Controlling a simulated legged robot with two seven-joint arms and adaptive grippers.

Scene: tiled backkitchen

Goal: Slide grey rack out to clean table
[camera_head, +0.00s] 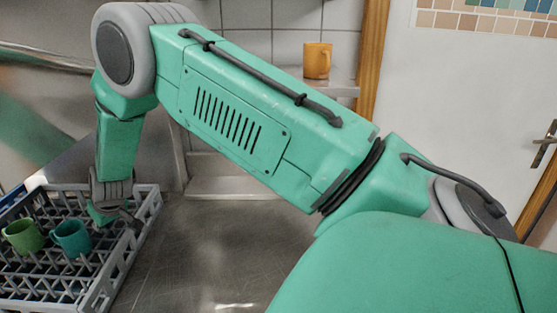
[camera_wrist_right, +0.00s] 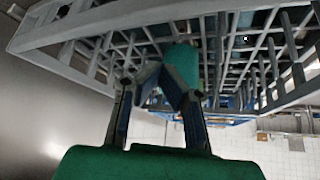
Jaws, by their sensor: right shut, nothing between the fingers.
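The grey rack (camera_head: 150,205) sits at the left of the metal counter in the head view, cut off by the left edge. It holds a green cup (camera_head: 22,236) and a teal cup (camera_head: 72,238). My right gripper (camera_head: 118,217) is at the rack's right side, beside the teal cup. In the right wrist view, the fingers of my right gripper (camera_wrist_right: 163,84) are shut and empty, close to the rack's bars (camera_wrist_right: 100,28). A teal cup (camera_wrist_right: 183,65) shows right by the fingertips; I cannot tell whether they touch. My left gripper is not in view.
The metal counter (camera_head: 190,260) is bare to the right of the rack. An orange mug (camera_head: 317,60) stands on a shelf at the back wall. Something blue (camera_head: 14,192) shows at the rack's far left. A white door (camera_head: 480,110) is at the right.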

